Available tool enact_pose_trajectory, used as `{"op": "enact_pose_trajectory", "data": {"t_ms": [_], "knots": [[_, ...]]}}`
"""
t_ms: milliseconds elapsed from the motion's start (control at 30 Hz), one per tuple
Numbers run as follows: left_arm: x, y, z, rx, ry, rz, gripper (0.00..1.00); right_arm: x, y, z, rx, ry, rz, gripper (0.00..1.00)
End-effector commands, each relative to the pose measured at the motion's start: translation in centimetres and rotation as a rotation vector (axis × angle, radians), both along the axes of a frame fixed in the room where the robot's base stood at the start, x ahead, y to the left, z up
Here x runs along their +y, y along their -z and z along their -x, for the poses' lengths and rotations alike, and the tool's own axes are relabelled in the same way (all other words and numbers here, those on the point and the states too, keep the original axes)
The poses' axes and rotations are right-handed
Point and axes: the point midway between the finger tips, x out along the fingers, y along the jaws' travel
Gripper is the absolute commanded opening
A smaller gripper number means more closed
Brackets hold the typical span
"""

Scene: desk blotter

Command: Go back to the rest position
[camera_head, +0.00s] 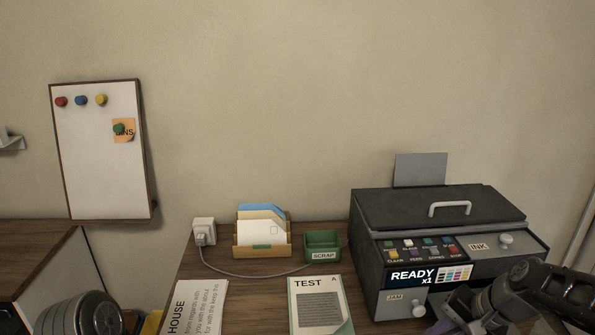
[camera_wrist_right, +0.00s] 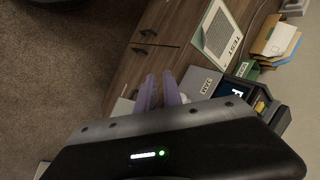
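My right gripper shows in the right wrist view (camera_wrist_right: 160,78) as two purple fingers with a narrow gap and nothing seen between them. It is in front of the desk and near the JAM panel of the printer (camera_wrist_right: 238,96). In the head view, my right arm crosses the lower right corner, in front of the dark printer (camera_head: 440,208), and only a bit of purple finger shows at the bottom edge. My left gripper is out of view.
The printer screen reads READY x1. A TEST sheet (camera_head: 318,305), a HOUSE sheet (camera_head: 196,308), a green SCRAP tray (camera_head: 322,255) and a card holder (camera_head: 262,251) are on the desk. A whiteboard (camera_head: 100,180) with several magnets hangs at left.

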Motion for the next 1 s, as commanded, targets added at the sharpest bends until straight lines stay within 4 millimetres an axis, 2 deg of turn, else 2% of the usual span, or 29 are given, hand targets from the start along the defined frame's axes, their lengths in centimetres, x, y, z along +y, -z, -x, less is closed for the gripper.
{"op": "enact_pose_trajectory", "data": {"t_ms": [200,367,467,633,767,800,867,900,1000], "knots": [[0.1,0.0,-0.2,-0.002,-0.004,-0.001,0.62,-1.6,0.4,-2.3,-0.114,0.02,0.083,0.11],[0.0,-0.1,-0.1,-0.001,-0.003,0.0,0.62,-1.8,2.8,-3.4,-0.171,0.016,0.146,0.11],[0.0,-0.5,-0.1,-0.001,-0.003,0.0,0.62,-1.0,5.5,-3.8,-0.193,-0.007,0.182,0.11],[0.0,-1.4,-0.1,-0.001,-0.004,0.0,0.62,2.8,12.0,-2.9,-0.202,-0.094,0.227,0.11],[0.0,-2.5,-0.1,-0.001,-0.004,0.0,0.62,7.9,17.8,0.5,-0.18,-0.205,0.237,0.11],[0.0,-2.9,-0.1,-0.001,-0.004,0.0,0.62,9.8,19.6,2.3,-0.166,-0.249,0.233,0.11],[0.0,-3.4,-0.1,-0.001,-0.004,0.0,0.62,12.7,21.9,5.4,-0.139,-0.315,0.22,0.11],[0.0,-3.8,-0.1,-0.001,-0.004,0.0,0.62,14.4,23.2,7.6,-0.116,-0.355,0.207,0.11],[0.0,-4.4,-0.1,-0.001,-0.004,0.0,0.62,17.8,25.5,12.8,-0.05,-0.441,0.169,0.11]]}}
